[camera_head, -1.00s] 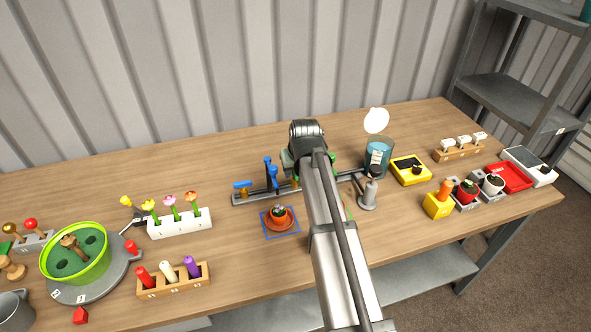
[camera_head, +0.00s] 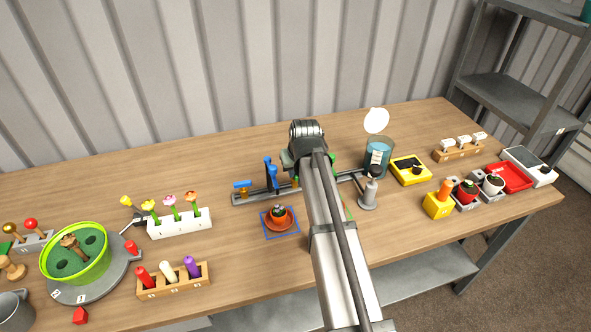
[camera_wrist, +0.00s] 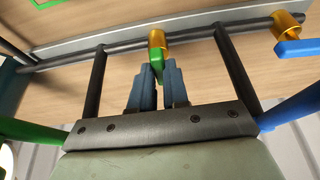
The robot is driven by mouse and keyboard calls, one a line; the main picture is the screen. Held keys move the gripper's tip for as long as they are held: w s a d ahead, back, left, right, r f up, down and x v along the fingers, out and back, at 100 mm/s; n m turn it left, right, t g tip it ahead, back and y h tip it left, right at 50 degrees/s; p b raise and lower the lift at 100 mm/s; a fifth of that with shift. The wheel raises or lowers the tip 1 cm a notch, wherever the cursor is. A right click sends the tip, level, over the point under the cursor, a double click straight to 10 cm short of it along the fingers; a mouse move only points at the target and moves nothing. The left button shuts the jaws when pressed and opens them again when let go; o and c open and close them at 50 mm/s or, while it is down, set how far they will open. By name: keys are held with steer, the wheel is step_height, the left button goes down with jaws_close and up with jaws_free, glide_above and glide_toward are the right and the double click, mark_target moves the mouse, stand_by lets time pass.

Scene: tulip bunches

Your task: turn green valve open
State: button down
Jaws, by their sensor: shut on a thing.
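The green valve (camera_wrist: 157,66) shows in the wrist view as a green handle on a brass body (camera_wrist: 157,39) set on a dark pipe. My gripper (camera_wrist: 157,78) is shut on the green handle, with a blue-grey finger on each side of it. The handle points along the fingers, across the pipe, as far as the view shows. In the head view my arm hides the gripper and most of the valve. The pipe rail (camera_head: 247,196) shows to the left of my arm.
A blue-handled valve (camera_wrist: 296,48) sits on the same pipe, also seen in the head view (camera_head: 242,184). A potted plant (camera_head: 279,215) stands in front of the rail.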

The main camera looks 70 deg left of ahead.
steer(key=shift+w+a+n+g+h, duration=0.15)
steer(key=shift+n+g, duration=0.2)
steer(key=shift+n, duration=0.6)
steer(key=shift+d+n+g+h, duration=0.1)
steer(key=shift+n+g, duration=0.3)
steer(key=shift+n, duration=0.6)
steer(key=shift+w+a+n+g+h, duration=0.15)
steer(key=shift+n+g, duration=0.2)
steer(key=shift+n, duration=0.6)
steer(key=shift+d, duration=0.15)
steer(key=c, duration=1.1)
jaws_free()
steer(key=shift+r, duration=0.1)
steer(key=v, duration=1.3)
steer(key=shift+d+r, duration=0.2)
steer(key=shift+r, duration=0.05)
